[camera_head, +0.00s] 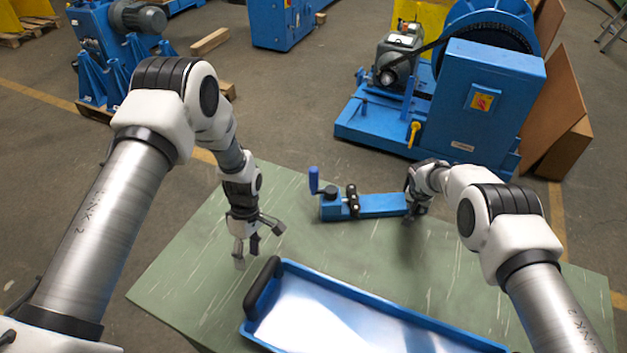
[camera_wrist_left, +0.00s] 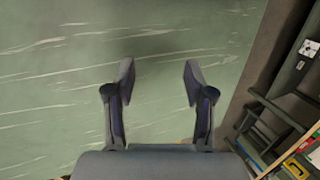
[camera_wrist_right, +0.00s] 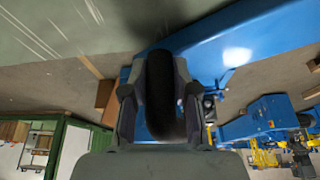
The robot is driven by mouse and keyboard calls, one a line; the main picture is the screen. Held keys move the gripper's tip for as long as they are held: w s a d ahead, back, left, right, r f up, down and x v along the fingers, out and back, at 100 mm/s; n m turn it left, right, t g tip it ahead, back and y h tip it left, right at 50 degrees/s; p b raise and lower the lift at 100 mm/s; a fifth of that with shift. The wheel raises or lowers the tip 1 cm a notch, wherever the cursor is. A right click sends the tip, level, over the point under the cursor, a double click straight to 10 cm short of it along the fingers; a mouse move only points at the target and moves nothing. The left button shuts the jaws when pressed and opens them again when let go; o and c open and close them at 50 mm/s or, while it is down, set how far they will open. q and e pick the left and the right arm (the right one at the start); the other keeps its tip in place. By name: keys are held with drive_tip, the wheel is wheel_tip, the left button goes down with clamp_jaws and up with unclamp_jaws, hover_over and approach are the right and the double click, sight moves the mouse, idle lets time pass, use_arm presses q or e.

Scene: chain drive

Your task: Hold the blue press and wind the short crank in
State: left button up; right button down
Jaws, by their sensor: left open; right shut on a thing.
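The blue press (camera_head: 376,205) lies on the green table, its long body running left to right. At its left end stands the short crank with an upright blue knob (camera_head: 313,181); black parts sit beside it. My right gripper (camera_head: 412,215) is at the press's right end. In the right wrist view its fingers are shut around a thick black handle (camera_wrist_right: 161,95), with the blue body (camera_wrist_right: 225,45) behind it. My left gripper (camera_head: 256,244) is open and empty above the table, left of and nearer than the crank. The left wrist view shows only bare table between its fingers (camera_wrist_left: 158,80).
A blue tray (camera_head: 400,318) with a pale inside and a black handle (camera_head: 262,285) lies at the front of the green table (camera_head: 190,265). Table between my left gripper and the crank is clear. Blue machines (camera_head: 490,95) stand on the floor beyond.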

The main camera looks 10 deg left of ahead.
sight(313, 180)
use_arm(q)
drive_tip(key=w+d+r+n+t, duration=0.1)
drive_tip(key=w+d+r+n, duration=0.1)
drive_tip(key=w+r, duration=0.4)
drive_tip(key=w+d+r+n+t, duration=0.1)
drive_tip(key=w+d+r+n, duration=0.2)
drive_tip(key=w+d+r, duration=0.2)
drive_tip(key=w+d+r+n+t, duration=0.2)
drive_tip(key=w+d+r+n, duration=0.1)
drive_tip(key=w+r, duration=0.4)
drive_tip(key=shift+w+d+r, duration=0.1)
drive_tip(key=shift+w+d, duration=0.1)
drive_tip(key=shift+w, duration=0.45)
drive_tip(key=shift+w+d, duration=0.25)
drive_tip(key=shift+w, duration=0.35)
drive_tip(key=shift+w+d+r, duration=0.1)
drive_tip(key=shift+w+d, duration=0.1)
drive_tip(key=shift+w, duration=0.45)
drive_tip(key=shift+w+d+n, duration=0.15)
drive_tip(key=shift+n, duration=0.15)
wheel_tip(313, 180, down, 12)
drive_tip(key=shift+r, duration=0.15)
clamp_jaws()
